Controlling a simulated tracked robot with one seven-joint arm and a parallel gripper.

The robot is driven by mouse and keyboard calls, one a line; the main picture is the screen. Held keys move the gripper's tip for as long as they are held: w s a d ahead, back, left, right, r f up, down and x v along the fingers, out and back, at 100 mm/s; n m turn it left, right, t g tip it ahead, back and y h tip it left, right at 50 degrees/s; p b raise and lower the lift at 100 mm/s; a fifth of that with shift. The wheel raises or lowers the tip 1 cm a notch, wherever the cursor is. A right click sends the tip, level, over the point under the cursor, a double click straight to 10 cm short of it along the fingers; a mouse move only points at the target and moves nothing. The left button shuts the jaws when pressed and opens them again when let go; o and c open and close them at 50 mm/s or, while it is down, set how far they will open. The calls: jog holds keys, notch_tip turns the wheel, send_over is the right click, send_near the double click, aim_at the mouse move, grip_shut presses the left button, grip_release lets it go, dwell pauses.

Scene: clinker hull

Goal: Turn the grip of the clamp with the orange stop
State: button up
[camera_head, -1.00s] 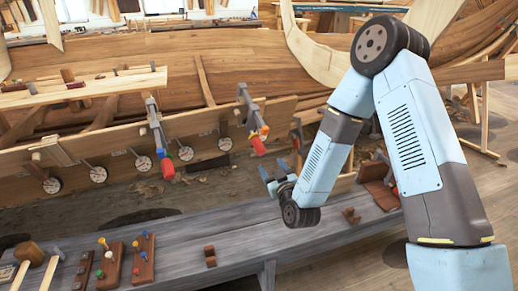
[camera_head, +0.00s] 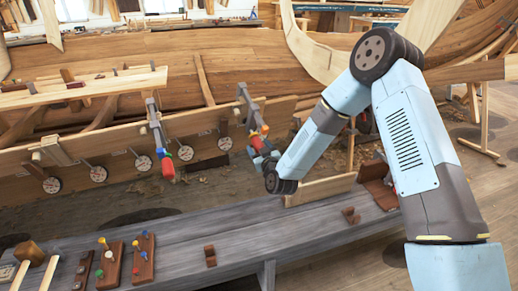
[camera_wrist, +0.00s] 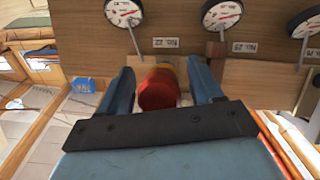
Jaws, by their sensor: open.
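The right clamp (camera_head: 243,97) hangs over the hull plank, with an orange part (camera_head: 264,129) low on it that looks like its stop. My gripper (camera_head: 261,150) is at the clamp's lower end and hides part of it there. In the wrist view my gripper (camera_wrist: 160,68) is open, one finger on each side of a red grip (camera_wrist: 157,91). Gaps show between the grip and both fingers. A yellow-orange piece (camera_wrist: 166,66) shows just behind the grip. A second clamp (camera_head: 153,118) hangs to the left, with its own red grip (camera_head: 168,169).
Dial gauges (camera_wrist: 222,14) line the plank (camera_head: 112,143) behind the grip. A grey bench (camera_head: 230,235) runs along the front, with small blocks and coloured pegs on racks (camera_head: 112,265) at its left. A wooden board (camera_head: 320,189) stands behind the bench.

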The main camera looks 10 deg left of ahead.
jog(key=c, duration=1)
jog(key=shift+o, duration=0.2)
jog(key=shift+m+g+y, duration=1.1)
jog(key=shift+m+y, duration=0.3)
jog(key=shift+m, duration=0.1)
jog(key=o, duration=1)
jog(key=shift+a, duration=0.1)
jog(key=shift+c, duration=0.2)
